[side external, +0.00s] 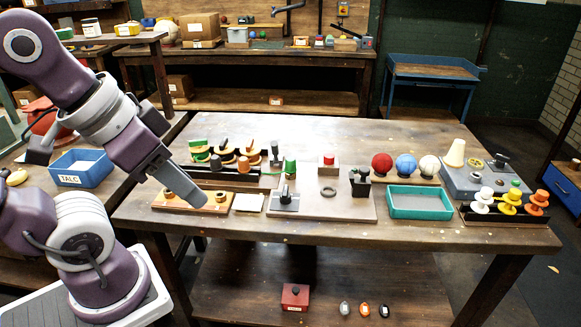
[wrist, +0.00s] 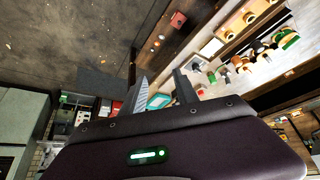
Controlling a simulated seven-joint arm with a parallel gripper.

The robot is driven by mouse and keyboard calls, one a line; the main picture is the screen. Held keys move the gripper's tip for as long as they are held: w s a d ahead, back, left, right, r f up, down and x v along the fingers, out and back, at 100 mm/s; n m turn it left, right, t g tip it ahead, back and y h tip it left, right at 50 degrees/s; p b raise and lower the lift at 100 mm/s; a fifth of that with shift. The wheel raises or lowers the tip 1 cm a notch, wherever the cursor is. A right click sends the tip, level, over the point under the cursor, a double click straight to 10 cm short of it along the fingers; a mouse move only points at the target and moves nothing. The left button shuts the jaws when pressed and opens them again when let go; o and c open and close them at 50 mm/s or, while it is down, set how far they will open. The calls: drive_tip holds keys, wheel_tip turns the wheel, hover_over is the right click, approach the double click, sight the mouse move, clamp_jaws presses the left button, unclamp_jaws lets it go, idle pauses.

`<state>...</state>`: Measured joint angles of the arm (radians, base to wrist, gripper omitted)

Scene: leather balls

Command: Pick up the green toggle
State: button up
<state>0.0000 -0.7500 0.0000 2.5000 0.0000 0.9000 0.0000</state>
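A green upright piece (side external: 291,166), which looks like the green toggle, stands on the table behind the grey switch block. A small green spot in the wrist view (wrist: 223,71) may be the same piece. Another green piece (side external: 199,148) sits at the left end of the dark rack; it cannot be told for certain which is the toggle. My gripper (side external: 200,204) hangs over the table's left part, near the wooden strip with orange knobs, left of the upright green piece. In the wrist view my gripper (wrist: 158,76) has its two fingers apart with nothing between them.
A blue TALC bin (side external: 80,180) sits left.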

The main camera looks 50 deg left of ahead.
idle(0.4)
drive_tip(key=o, duration=0.5)
drive_tip(key=shift+c, duration=0.2)
drive_tip(key=w+a+r+n+g, duration=0.1)
drive_tip(key=w+r+n, duration=0.1)
drive_tip(key=w, duration=0.3)
drive_tip(key=w+a+r+n, duration=0.1)
drive_tip(key=w+a+r, duration=0.1)
drive_tip(key=w, duration=0.4)
drive_tip(key=n+g+y, duration=0.1)
drive_tip(key=n+g, duration=0.3)
drive_tip(key=n, duration=0.4)
hover_over(290, 159)
drive_tip(key=f, duration=1.2)
drive_tip(key=d+f, duration=0.1)
drive_tip(key=f, duration=0.6)
drive_tip(key=shift+f, duration=0.1)
drive_tip(key=f, duration=0.5)
drive_tip(key=a+f, duration=0.1)
drive_tip(key=f, duration=0.1)
drive_tip(key=shift+f, duration=0.25)
